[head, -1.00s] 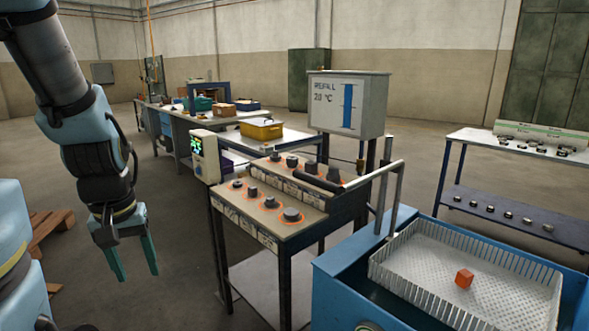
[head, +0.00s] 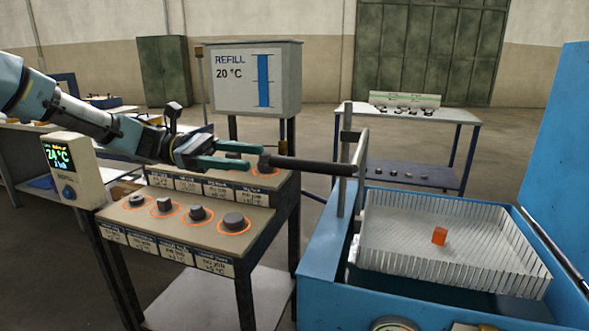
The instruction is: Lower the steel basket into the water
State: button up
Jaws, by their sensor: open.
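The steel basket (head: 400,262) is a pale, perforated tray with slatted walls, sitting high in the blue tank (head: 325,265) at the right. A dark bar handle (head: 312,166) reaches left from the metal uprights (head: 345,180) at the tank's left side. My gripper (head: 255,156) is open, its teal fingers pointing right at the left end of the handle. I cannot tell whether the fingers touch it or surround it. No water surface is visible under the basket.
A two-step stand (head: 185,228) with several dark pieces in orange rings is below my arm. A refill panel (head: 252,80) reading 20 °C stands behind. A display box (head: 73,168) is at the left, a shelf table (head: 420,125) at the back right. The tank's blue lid (head: 568,150) stands raised.

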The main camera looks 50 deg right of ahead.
aim_at(295, 164)
jog(key=p+x, duration=0.1)
jog(key=x, duration=0.9)
jog(key=shift+s+f+p, duration=0.1)
jog(key=shift+s+p, duration=0.1)
jog(key=shift+p, duration=0.2)
grip_shut()
dwell(0.9)
